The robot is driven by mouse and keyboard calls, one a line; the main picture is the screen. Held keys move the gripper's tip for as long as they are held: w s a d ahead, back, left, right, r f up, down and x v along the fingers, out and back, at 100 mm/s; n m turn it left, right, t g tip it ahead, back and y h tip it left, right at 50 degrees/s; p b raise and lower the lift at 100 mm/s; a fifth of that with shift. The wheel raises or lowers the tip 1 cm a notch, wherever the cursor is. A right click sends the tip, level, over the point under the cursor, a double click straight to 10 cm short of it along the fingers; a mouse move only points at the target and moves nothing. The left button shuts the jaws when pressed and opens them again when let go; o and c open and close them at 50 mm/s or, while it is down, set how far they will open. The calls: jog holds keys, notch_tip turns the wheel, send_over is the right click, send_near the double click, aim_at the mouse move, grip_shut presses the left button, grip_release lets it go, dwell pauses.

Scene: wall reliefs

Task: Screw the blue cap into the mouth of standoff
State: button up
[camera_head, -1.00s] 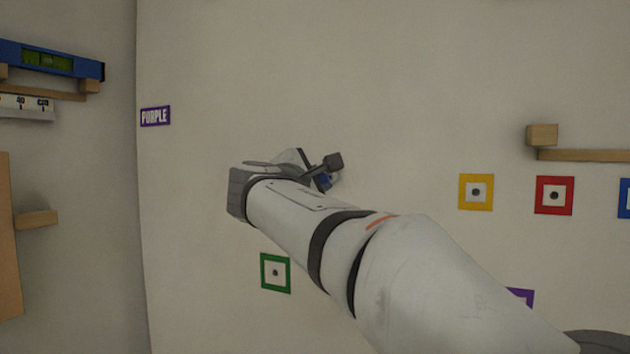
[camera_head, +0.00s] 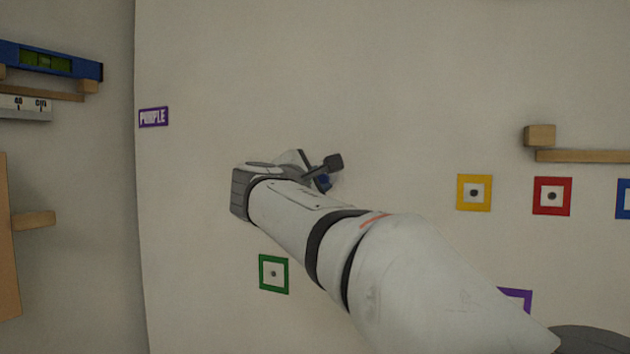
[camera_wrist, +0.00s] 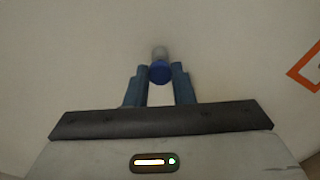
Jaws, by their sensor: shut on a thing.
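The blue cap (camera_wrist: 160,72) sits between the two blue fingertips of my gripper (camera_wrist: 160,82) in the wrist view. The fingers are shut on it. A pale round standoff (camera_wrist: 159,53) shows just beyond the cap, in line with it and sticking out from the wall. I cannot tell whether the cap touches the standoff or sits in its mouth. In the head view my gripper (camera_head: 322,178) is close to the wall, and a bit of blue shows at the fingers. My arm hides most of the cap and the standoff there.
Yellow (camera_head: 474,192), red (camera_head: 552,196) and green (camera_head: 274,273) framed squares with dark centres are on the wall. A purple frame (camera_head: 518,298) is partly behind my arm. A wooden ledge (camera_head: 580,156) juts out at right. A PURPLE label (camera_head: 153,117) and blue level (camera_head: 50,60) are at left.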

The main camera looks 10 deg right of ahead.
jog(key=shift+w+d, duration=0.15)
jog(key=shift+w, duration=0.05)
jog(key=o, duration=1)
jog(key=shift+s, duration=0.1)
jog(key=b+v, duration=0.1)
jog(key=v, duration=0.6)
jog(key=shift+s+a, duration=0.25)
jog(key=shift+s, duration=0.05)
jog(key=shift+c, duration=0.3)
